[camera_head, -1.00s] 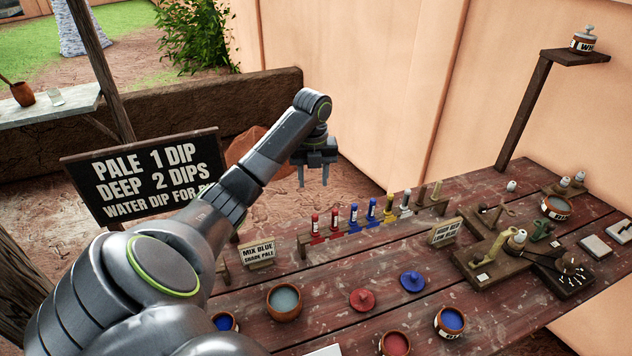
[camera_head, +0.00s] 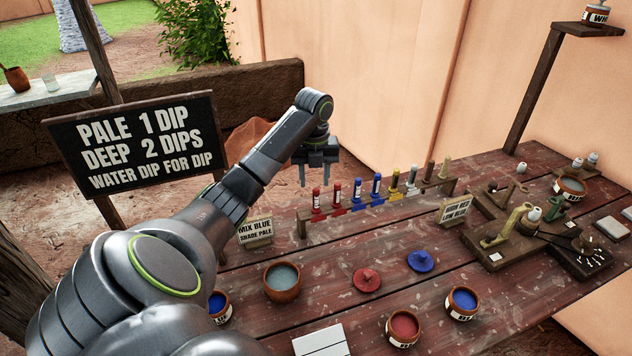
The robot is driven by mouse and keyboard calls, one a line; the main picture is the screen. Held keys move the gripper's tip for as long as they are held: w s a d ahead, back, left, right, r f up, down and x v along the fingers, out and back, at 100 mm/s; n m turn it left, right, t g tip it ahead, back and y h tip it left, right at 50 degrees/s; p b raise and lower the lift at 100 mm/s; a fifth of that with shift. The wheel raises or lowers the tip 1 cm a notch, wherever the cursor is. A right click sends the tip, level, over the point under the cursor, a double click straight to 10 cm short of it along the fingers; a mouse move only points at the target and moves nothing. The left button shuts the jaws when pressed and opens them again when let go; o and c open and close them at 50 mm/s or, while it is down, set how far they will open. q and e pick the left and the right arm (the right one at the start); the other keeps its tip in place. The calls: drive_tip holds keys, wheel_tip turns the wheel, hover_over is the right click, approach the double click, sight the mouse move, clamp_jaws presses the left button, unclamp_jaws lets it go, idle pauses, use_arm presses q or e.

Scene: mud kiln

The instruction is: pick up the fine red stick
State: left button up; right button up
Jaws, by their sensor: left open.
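Two red sticks stand upright at the left end of a low wooden rack: one at the very end (camera_head: 316,201) and one just right of it (camera_head: 337,194). I cannot tell by their looks which is the fine one. My left gripper (camera_head: 316,182) hangs fingers down, open and empty, in line with the end red stick in the picture. Its fingertips appear just above that stick, but I cannot judge the depth between them. No right gripper is in view.
Blue sticks (camera_head: 365,187) and a yellow stick (camera_head: 395,182) stand further right in the same rack (camera_head: 420,191). A small sign (camera_head: 255,233) stands left of it. Bowls and lids, such as the red lid (camera_head: 367,280), lie in front. A black sign (camera_head: 140,145) stands behind my arm.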

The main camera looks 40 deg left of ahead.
sight(315, 189)
use_arm(q)
wheel_tip(315, 189, down, 2)
drive_tip(key=shift+f+b, duration=0.25)
drive_tip(key=shift+b, duration=0.5)
drive_tip(key=shift+f+b, duration=0.3)
drive_tip(key=shift+d+f+b, duration=0.1)
drive_tip(key=shift+f+b, duration=0.25)
drive_tip(key=shift+b, duration=0.05)
drive_tip(key=shift+w+d+f+b, duration=0.1)
drive_tip(key=shift+f+b, duration=0.85)
drive_tip(key=shift+f, duration=1.05)
clamp_jaws()
